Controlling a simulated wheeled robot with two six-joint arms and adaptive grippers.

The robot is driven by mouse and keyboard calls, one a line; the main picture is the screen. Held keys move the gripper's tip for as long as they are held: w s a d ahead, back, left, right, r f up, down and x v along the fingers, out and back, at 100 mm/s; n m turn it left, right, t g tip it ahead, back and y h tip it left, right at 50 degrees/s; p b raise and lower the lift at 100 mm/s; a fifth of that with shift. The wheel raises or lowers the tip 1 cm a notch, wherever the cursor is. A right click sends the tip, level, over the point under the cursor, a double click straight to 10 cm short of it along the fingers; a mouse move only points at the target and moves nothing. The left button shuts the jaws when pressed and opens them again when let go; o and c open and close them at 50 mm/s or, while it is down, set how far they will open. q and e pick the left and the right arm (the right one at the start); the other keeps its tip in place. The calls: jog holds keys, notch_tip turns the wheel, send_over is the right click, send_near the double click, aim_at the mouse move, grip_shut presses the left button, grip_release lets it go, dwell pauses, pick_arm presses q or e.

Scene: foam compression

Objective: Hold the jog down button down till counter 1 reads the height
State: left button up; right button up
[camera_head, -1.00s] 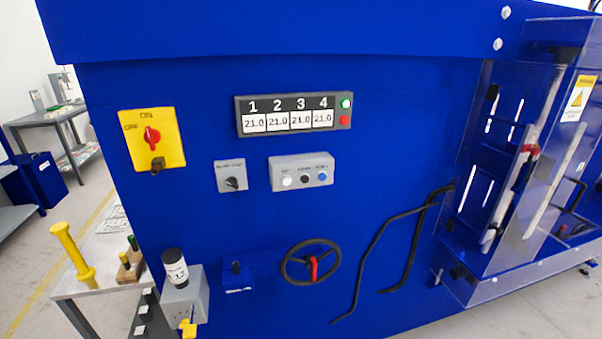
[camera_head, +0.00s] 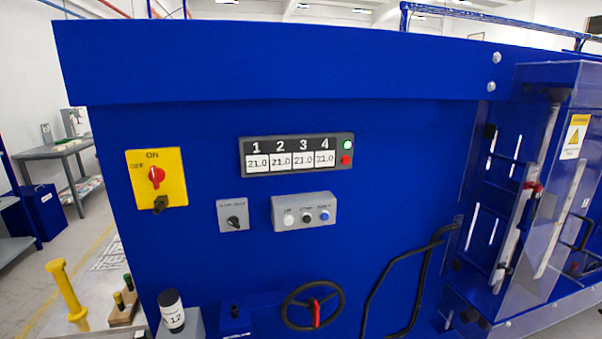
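The jog button box (camera_head: 304,212) is a grey panel on the blue machine front. It has a white button (camera_head: 288,219), a black button (camera_head: 307,216) and a blue button (camera_head: 325,215); the small labels above them are blurred. The counter display (camera_head: 296,155) sits above it, with counters 1, 2 and 3 and a fourth. Counter 1 (camera_head: 257,162) reads 21.0, and the others also read 21.0. A green light (camera_head: 347,145) and a red button (camera_head: 346,160) are at its right end. Neither gripper shows in the head view.
A yellow ON/OFF switch plate (camera_head: 156,178) and a grey selector box (camera_head: 233,216) are on the left. A handwheel (camera_head: 313,306) juts out below. Black hoses (camera_head: 385,274) run to the clear-guarded press (camera_head: 540,180). A yellow-handled tool (camera_head: 66,290) stands at lower left.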

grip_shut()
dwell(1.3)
